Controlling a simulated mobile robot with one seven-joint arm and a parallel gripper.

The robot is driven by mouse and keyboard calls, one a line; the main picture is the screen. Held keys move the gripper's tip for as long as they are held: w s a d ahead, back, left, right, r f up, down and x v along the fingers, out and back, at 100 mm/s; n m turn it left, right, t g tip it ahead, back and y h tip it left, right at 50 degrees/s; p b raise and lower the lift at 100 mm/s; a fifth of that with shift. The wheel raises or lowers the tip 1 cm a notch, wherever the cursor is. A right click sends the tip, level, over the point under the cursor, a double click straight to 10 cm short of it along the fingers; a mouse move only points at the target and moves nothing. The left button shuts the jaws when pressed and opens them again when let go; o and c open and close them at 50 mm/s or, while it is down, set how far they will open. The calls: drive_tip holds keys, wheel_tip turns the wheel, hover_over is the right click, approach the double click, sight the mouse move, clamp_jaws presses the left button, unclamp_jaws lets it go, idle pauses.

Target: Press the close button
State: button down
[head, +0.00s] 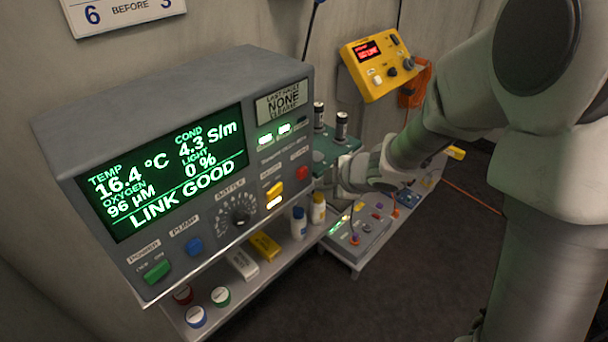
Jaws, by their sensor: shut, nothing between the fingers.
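A grey console (180,85) stands at the left with a lit green screen (165,170). On its front are a green switch (157,270), a blue button (194,246), a black dial (240,216), a yellow button (274,189) and a red button (302,173). The small labels over the yellow and red buttons are too small to read, so I cannot tell which one is the close button. My gripper (326,184) is shut and empty, just right of the console's right edge near the red button. Its fingertips are small and partly hidden.
A yellow control box (376,65) hangs on the back wall. A green rack (330,150) holds dark cylinders behind my gripper. A low shelf (258,280) carries jars, bottles and boxes under the console. A low panel (352,240) stands beyond. The dark floor is clear at bottom right.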

sight(304, 178)
drive_tip(key=shift+w+a, duration=0.6)
drive_tip(key=shift+a, duration=0.2)
idle(1.5)
drive_tip(key=shift+w+a, duration=0.25)
drive_tip(key=shift+a, duration=0.05)
drive_tip(key=shift+w+a+p, duration=0.3)
drive_tip(key=shift+a+p, duration=0.05)
drive_tip(key=shift+a, duration=0.05)
idle(0.8)
drive_tip(key=shift+s+d, duration=0.55)
drive_tip(key=shift+d, duration=0.15)
drive_tip(key=s+d, duration=0.1)
drive_tip(key=d, duration=0.1)
drive_tip(key=s+d, duration=0.2)
idle(0.6)
